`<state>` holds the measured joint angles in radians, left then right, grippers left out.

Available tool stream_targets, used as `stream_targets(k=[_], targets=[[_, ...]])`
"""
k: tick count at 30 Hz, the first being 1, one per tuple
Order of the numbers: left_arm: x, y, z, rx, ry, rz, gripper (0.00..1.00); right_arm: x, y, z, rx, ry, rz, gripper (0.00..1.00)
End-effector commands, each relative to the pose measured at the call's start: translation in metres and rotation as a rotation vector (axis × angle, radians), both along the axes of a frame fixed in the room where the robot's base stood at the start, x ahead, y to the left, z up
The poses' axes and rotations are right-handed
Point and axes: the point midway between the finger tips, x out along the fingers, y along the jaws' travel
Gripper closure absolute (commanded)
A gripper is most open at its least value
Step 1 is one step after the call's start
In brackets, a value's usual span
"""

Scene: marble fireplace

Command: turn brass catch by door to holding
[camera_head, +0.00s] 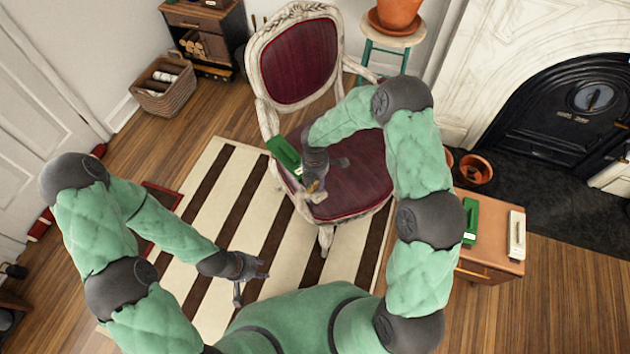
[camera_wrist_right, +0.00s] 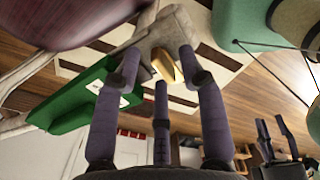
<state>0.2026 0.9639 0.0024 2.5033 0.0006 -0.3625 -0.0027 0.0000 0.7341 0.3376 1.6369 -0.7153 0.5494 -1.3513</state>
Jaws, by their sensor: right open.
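A small brass-coloured piece (camera_head: 314,187) shows at the pale front arm of the carved chair; in the right wrist view the brass piece (camera_wrist_right: 163,66) lies between my fingertips. I cannot tell whether it is the catch, or whether the fingers touch it. My right gripper (camera_head: 312,178) is open over the chair; its spread fingers show in the wrist view (camera_wrist_right: 160,62). A green box (camera_head: 283,152) is close beside it, also in the wrist view (camera_wrist_right: 85,98). My left gripper (camera_head: 252,281) is open and empty above the striped rug. A black fireplace door (camera_head: 590,100) is at right.
The chair (camera_head: 352,192) with a dark red seat stands on the striped rug (camera_head: 215,190). A small wooden table (camera_head: 490,262) at right bears a green item and a white item. Terracotta pots stand by the hearth. A wicker basket (camera_head: 163,86) is at back left.

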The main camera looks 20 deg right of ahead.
Motion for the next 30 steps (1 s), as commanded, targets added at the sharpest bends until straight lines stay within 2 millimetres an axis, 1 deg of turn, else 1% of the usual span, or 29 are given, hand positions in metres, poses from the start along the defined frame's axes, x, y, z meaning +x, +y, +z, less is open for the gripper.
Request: stream_targets(k=[3,4,5,6,8,20,26,30], targets=[[0.0000,0.0000,0.0003,0.000,0.000,0.000,0.60,0.0000,0.0001,0.0003,0.000,0.000,0.000,0.59],[0.0000,0.0000,0.0003,0.000,0.000,0.000,0.60,0.0000,0.0001,0.0002,0.000,0.000,0.000,0.64],[0.0001,0.0000,0.0003,0.000,0.000,0.000,0.60,0.0000,0.0001,0.0003,0.000,0.000,0.000,0.73],[0.0001,0.0000,0.0003,0.000,0.000,0.000,0.60,0.0000,0.0001,0.0003,0.000,0.000,0.000,0.84],[0.0001,0.0000,0.0002,0.000,0.000,0.000,0.60,-0.0001,0.0002,0.0003,0.000,0.000,0.000,1.00],[0.0001,0.0000,-0.0010,0.000,0.000,0.000,0.60,-0.0002,0.0001,-0.0001,0.000,0.000,-0.032,1.00],[0.0001,0.0000,-0.0038,0.000,0.000,0.000,0.60,0.0002,-0.0004,-0.0004,0.000,0.000,-0.132,1.00],[0.0000,0.0001,-0.0070,0.000,0.000,0.000,0.60,0.0006,-0.0009,-0.0005,-0.001,-0.001,-0.242,1.00]])
